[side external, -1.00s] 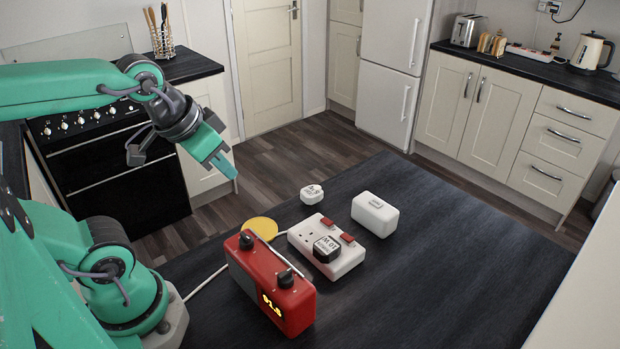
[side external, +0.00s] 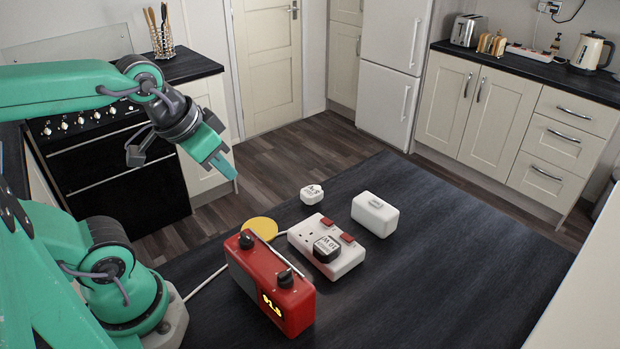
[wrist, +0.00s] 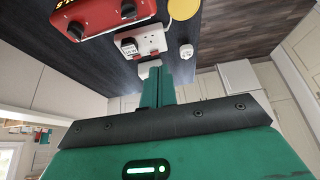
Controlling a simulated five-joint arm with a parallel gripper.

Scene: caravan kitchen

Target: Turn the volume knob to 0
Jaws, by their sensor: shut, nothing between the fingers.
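A red radio (side external: 266,286) stands on the dark table, with two black knobs on its top, one at the far end (side external: 246,241) and one nearer the display end (side external: 285,279). Its front shows yellow lit digits, too small to read surely. Which knob is the volume cannot be told. The radio (wrist: 90,12) is also at the top of the wrist view, with both knobs showing. My gripper (side external: 232,172) is shut and empty, raised above and behind the radio, apart from it. In the wrist view its fingers (wrist: 158,85) are together.
A white socket block (side external: 326,262) with red switches and a black plug stands right of the radio. A white box (side external: 375,214), a small white plug (side external: 312,194) and a yellow disc (side external: 261,228) lie nearby. A white cable runs behind the radio. The table's right side is clear.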

